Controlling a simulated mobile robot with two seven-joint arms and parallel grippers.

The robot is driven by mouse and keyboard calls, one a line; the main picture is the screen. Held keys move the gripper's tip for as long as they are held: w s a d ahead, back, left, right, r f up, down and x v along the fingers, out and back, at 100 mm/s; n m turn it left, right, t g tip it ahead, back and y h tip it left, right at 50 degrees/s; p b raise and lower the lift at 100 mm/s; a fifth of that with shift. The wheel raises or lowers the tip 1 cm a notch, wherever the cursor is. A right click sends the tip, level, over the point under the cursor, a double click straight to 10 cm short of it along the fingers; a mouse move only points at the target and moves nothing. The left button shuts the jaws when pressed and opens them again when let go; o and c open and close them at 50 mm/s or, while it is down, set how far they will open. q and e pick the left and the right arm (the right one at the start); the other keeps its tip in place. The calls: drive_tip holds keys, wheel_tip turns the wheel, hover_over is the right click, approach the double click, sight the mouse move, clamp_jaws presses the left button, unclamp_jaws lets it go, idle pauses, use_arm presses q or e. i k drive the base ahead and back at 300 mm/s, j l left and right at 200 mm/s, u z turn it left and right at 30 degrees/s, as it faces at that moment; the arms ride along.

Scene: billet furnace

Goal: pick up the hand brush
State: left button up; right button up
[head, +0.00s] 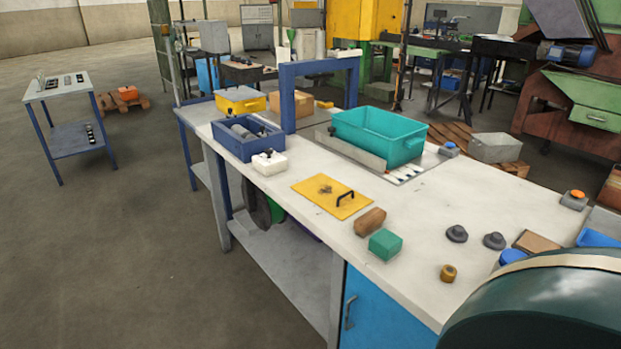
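A brown, wood-coloured block with rounded ends (370,221) lies on the pale workbench (440,207), near its front left edge. It may be the hand brush, but no bristles can be made out. A green block (385,244) lies just in front of it, and a yellow plate with a black handle (331,196) lies behind it to the left. Neither of my grippers shows in the head view.
A teal bin (379,136), a blue box (246,137) and a blue frame (290,95) stand further back. Dark knobs (457,233) and a small brass-coloured piece (448,273) are to the right. A large dark green rounded body covers the bottom right corner.

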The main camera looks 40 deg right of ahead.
sight(371, 221)
drive_tip(key=i+z, duration=0.85)
drive_tip(key=i+j+z, duration=0.2)
drive_tip(key=z, duration=0.25)
